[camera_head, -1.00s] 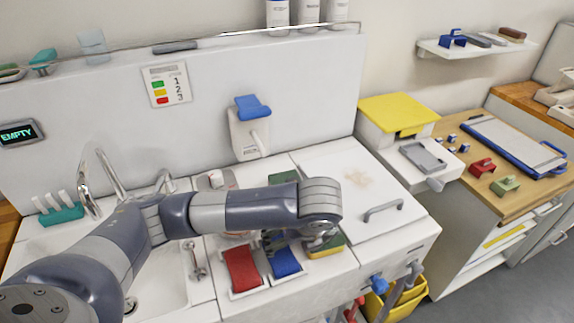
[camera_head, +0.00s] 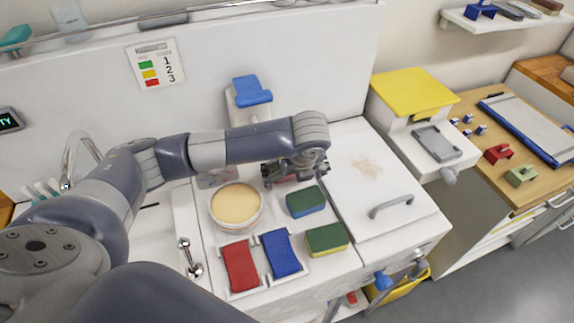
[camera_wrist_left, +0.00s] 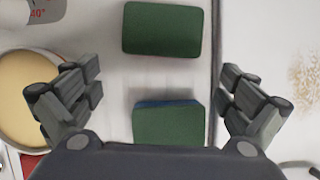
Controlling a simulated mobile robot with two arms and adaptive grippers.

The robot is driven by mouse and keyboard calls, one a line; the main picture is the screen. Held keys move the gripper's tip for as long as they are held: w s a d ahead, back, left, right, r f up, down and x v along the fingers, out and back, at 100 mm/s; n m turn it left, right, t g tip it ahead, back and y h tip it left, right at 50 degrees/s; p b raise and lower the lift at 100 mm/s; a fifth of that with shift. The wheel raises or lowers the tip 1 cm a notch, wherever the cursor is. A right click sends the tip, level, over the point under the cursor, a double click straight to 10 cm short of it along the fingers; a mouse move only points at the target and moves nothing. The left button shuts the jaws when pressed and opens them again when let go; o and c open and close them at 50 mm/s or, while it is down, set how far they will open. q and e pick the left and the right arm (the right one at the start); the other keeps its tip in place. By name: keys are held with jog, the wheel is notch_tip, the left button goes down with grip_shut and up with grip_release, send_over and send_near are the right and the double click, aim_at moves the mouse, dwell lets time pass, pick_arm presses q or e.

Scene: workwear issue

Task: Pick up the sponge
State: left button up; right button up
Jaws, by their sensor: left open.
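A green-topped sponge with a blue lower layer (camera_head: 306,203) lies on the white counter, right of a round bowl. It shows at the bottom of the left wrist view (camera_wrist_left: 168,122), partly cut off by my gripper body. Another green-topped sponge (camera_wrist_left: 162,30) lies behind it; my gripper mostly hides it in the head view. A green and yellow sponge (camera_head: 327,240) lies nearer the front edge. My left gripper (camera_head: 292,172) is open and empty above the counter. Its fingers (camera_wrist_left: 162,82) span the gap between the two green-topped sponges, one to each side. My right gripper is not in view.
The bowl with tan contents (camera_head: 237,205) stands left of the sponges. Red (camera_head: 240,266) and blue (camera_head: 281,253) pads lie in front. A white lid with a grey handle (camera_head: 391,205) is to the right. The upright back panel (camera_head: 310,60) rises behind.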

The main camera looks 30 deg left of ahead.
pick_arm(q)
jog(key=shift+w+a, duration=0.4)
jog(key=shift+w, duration=0.1)
jog(key=shift+w+a+r+p, duration=0.2)
jog(key=shift+w+a+p, duration=0.5)
jog(key=shift+w+a, duration=0.2)
jog(key=x, duration=0.2)
jog(key=shift+w+a+f+p, duration=0.15)
jog(key=shift+w+a+p, duration=0.1)
jog(key=shift+a+p, duration=0.05)
jog(key=shift+w+a+f, duration=0.1)
jog(key=shift+w+f, duration=0.05)
jog(key=shift+f, duration=0.4)
jog(key=c, duration=0.7)
jog(key=shift+c, duration=0.4)
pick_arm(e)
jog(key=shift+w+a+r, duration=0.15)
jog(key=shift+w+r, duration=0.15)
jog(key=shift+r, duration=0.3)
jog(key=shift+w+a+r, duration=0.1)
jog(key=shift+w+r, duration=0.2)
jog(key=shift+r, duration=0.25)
